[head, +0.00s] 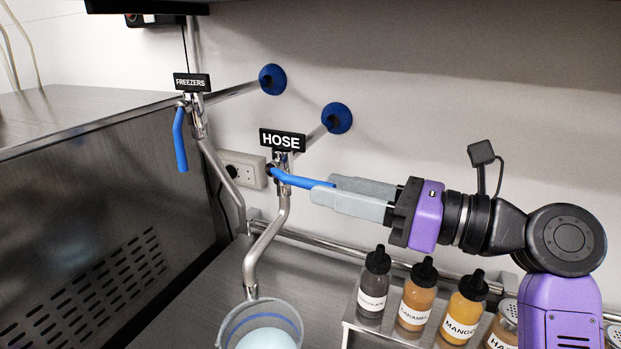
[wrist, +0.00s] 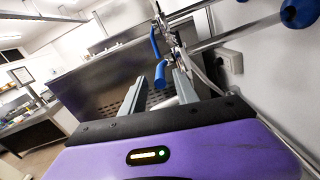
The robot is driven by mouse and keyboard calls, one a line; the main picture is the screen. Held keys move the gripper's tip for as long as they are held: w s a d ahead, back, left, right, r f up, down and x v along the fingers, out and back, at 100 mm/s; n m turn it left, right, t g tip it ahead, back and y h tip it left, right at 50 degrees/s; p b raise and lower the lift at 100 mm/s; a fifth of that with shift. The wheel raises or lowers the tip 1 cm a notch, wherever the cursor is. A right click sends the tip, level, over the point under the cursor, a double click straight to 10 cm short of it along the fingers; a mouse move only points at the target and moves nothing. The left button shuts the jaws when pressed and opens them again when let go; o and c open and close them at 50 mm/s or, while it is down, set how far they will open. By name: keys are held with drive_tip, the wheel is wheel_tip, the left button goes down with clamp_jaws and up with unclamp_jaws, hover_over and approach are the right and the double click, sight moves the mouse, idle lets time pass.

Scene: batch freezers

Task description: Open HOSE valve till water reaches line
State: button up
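The HOSE valve (head: 282,158) has a black label (head: 283,140) and a blue lever (head: 300,180) pointing right and slightly down. My gripper (head: 332,192) reaches in from the right, its two grey fingers apart around the lever's free end. In the wrist view, the blue lever (wrist: 160,73) shows between the spread fingers; contact cannot be told. The valve's bent spout leads down to a clear bucket (head: 233,322) with a blue line (head: 262,317) around its wall. A pale blue surface (head: 266,339) shows inside, below the line. No stream is clearly visible; the bucket's bottom is out of frame.
The FREEZERS valve (head: 197,103), with its blue lever (head: 180,140) hanging down, is at left beside a grey metal machine (head: 120,230). A wall socket (head: 243,169) is behind the pipes. Sauce bottles (head: 417,295) stand in a rack below my arm. A rail runs along the wall.

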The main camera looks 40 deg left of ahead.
sight(291, 179)
drive_tip(key=shift+s+a+p, duration=0.15)
drive_tip(key=shift+a, duration=0.8)
drive_tip(key=shift+s+a+p, duration=0.15)
drive_tip(key=shift+a, duration=0.75)
clamp_jaws()
